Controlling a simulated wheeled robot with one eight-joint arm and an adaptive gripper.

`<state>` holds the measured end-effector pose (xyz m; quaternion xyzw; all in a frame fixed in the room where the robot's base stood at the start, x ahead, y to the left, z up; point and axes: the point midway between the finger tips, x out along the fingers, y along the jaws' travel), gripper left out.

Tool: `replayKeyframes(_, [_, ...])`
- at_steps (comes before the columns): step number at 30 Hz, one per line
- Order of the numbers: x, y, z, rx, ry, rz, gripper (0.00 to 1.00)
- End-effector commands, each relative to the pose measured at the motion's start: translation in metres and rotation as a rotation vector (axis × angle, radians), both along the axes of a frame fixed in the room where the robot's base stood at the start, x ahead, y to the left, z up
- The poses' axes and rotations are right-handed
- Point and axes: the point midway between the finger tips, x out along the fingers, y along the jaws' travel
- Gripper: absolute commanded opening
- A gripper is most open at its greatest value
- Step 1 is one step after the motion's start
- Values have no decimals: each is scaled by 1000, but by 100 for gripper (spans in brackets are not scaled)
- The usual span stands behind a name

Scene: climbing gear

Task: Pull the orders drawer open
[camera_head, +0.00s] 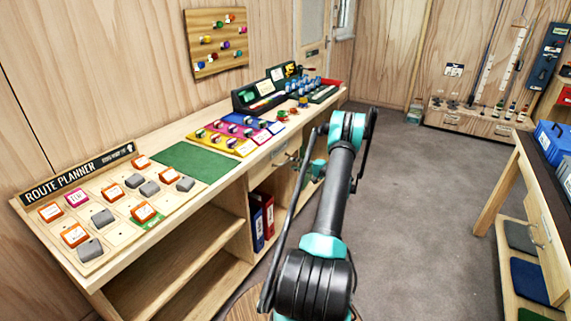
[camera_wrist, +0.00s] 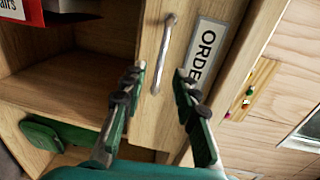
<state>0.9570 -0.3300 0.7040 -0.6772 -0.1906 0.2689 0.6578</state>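In the head view, the drawer front (camera_head: 284,158) sits under the bench top, right of the shelves, and looks shut. My gripper (camera_head: 314,168) is beside it, partly hidden by my arm.
The bench (camera_head: 222,184) carries a route planner board, coloured trays and small holds. Grey floor (camera_head: 420,220) is clear to the right, up to another table (camera_head: 545,195).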

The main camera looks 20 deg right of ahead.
Motion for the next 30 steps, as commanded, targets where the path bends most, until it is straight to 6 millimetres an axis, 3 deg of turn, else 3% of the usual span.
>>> replayKeyframes(9, [40, 32, -6, -1, 0, 2, 30])
replayKeyframes(23, [49, 39, -7, -1, -1, 0, 30])
replayKeyframes(30, [49, 38, -7, 0, 0, 0, 1])
